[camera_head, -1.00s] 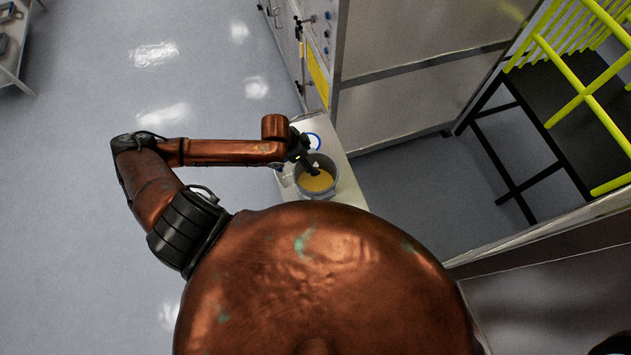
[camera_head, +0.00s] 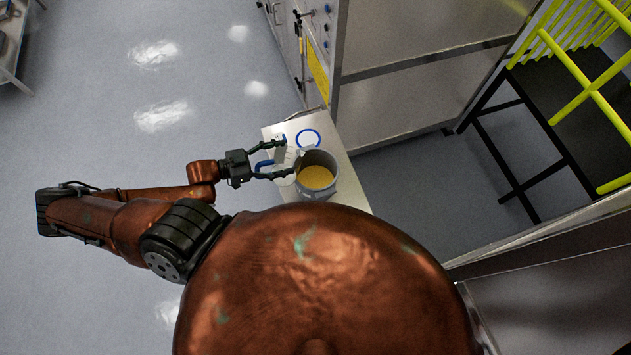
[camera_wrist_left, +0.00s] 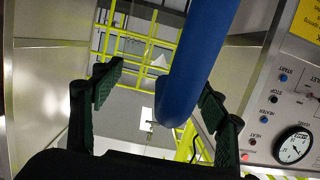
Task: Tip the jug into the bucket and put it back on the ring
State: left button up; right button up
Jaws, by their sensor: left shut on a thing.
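The grey bucket (camera_head: 332,184) stands on a pale bench top and holds a yellow-brown content. The blue ring (camera_head: 308,139) lies flat on the bench behind the bucket, with nothing on it. My left gripper (camera_head: 273,160) is just left of the bucket, its fingers around the jug's blue handle (camera_head: 264,163). The handle also shows as a thick blue bar between the fingers in the left wrist view (camera_wrist_left: 195,70). The pale, see-through jug (camera_head: 282,154) is small and partly hidden by the fingers; its exact tilt is unclear. My right gripper is not in view.
The bench top (camera_head: 345,190) is narrow. A steel cabinet with a control panel (camera_head: 320,45) rises behind it. The panel's gauge (camera_wrist_left: 293,146) shows in the left wrist view. Yellow railings (camera_head: 585,90) stand at right.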

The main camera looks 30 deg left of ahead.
pick_arm(q)
jog(key=s+t+h+b, duration=0.1)
jog(key=a+f+t+b, duration=0.1)
jog(key=b, duration=0.1)
jog(key=shift+s+a+f+h, duration=0.2)
jog(key=shift+s+a+h, duration=0.05)
jog(key=shift+s+h, duration=0.15)
jog(key=shift+r, duration=0.15)
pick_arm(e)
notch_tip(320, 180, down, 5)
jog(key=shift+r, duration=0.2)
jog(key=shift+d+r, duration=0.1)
pick_arm(q)
notch_tip(320, 180, up, 3)
jog(key=p, duration=0.3)
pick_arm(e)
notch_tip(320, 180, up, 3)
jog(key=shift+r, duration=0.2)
